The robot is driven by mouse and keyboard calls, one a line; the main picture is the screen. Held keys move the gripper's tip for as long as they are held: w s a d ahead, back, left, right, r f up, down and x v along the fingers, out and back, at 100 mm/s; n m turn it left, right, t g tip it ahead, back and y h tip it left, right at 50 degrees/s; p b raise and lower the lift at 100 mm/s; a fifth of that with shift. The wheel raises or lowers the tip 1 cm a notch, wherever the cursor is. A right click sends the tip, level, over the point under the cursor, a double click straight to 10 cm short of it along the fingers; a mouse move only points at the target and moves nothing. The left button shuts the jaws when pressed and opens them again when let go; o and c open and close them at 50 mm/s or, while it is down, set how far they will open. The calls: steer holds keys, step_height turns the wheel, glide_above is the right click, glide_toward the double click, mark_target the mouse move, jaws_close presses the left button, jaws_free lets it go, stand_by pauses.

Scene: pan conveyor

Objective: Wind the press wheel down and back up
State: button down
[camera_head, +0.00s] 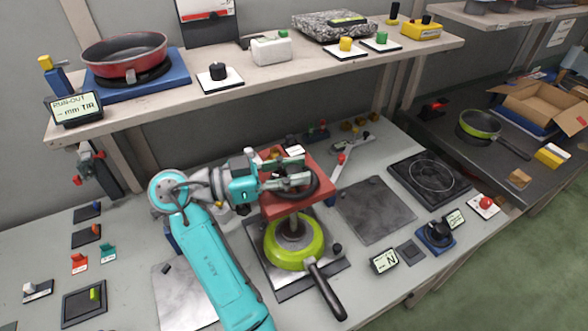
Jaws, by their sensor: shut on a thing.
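The press (299,205) stands mid-bench, with a red top and a dark press wheel (313,190) on it. My gripper (297,178) reaches in from the left and is shut on the press wheel, at its left side or rim. The exact grip point is partly hidden by the fingers. Below the red head, a grey ram (293,225) stands over the middle of a lime-green pan (272,248); I cannot tell whether it touches the pan. The pan's black handle (328,292) points toward the front right. A small display marked N (384,261) sits right of the pan.
A shelf (240,78) above the bench holds a red pan (125,55) and several small blocks. A grey plate (374,209) and a dark tray with a wire ring (430,177) lie to the right. Small clips and a black tray (84,304) lie at the left.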

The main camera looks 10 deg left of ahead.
mark_target(295, 169)
steer(key=shift+f+m+g+h, duration=0.15)
steer(key=shift+m+g+h, duration=0.15)
steer(key=shift+m+g, duration=0.45)
steer(key=c, duration=0.8)
jaws_free()
steer(key=shift+d, duration=0.1)
step_height(295, 169, up, 10)
steer(key=shift+r, duration=0.1)
